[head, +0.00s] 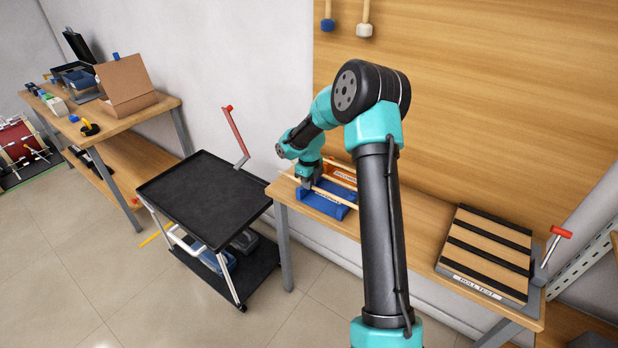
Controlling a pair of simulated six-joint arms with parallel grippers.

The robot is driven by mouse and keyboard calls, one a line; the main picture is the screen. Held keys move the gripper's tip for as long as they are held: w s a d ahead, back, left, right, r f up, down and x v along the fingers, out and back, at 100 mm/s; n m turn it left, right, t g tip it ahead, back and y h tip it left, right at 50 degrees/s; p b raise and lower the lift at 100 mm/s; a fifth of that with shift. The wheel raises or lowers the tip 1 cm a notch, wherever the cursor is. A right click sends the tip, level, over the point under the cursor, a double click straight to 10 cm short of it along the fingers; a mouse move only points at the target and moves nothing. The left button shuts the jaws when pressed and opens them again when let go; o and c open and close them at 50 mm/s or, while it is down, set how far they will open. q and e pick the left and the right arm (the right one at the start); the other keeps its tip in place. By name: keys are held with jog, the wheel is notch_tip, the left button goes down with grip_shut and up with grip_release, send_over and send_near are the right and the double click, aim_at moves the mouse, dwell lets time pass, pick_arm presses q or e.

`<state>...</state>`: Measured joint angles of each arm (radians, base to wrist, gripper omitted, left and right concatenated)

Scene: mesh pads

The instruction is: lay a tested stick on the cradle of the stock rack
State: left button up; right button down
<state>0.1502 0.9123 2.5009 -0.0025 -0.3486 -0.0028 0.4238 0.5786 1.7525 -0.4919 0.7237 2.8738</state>
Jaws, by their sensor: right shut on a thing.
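My right gripper (307,184) is shut on a thin pale wooden stick (337,199), over the left end of the wooden workbench. The stick lies right at the top of a blue cradle rack (316,206). I cannot tell whether the stick rests on the blue rack or is held just above it. An orange rack (343,172) stands behind the blue one, partly hidden by my right arm. Both racks bear white labels too small to read surely, so I cannot tell which is the stock rack. My left gripper is out of view.
A roll-test board (484,256) with dark strips lies at the bench's right, beside a red-handled lever (561,232). A black cart (205,195) stands left of the bench, its top bare. Two mallets (364,28) hang on the wooden wall panel. A cardboard box (128,88) sits on the far-left table.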

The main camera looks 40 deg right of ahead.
jog(key=shift+f, duration=0.5)
jog(key=c, duration=1.2)
grip_release()
jog(key=shift+o, duration=0.8)
notch_tip(320, 180, up, 17)
jog(key=shift+r, duration=0.2)
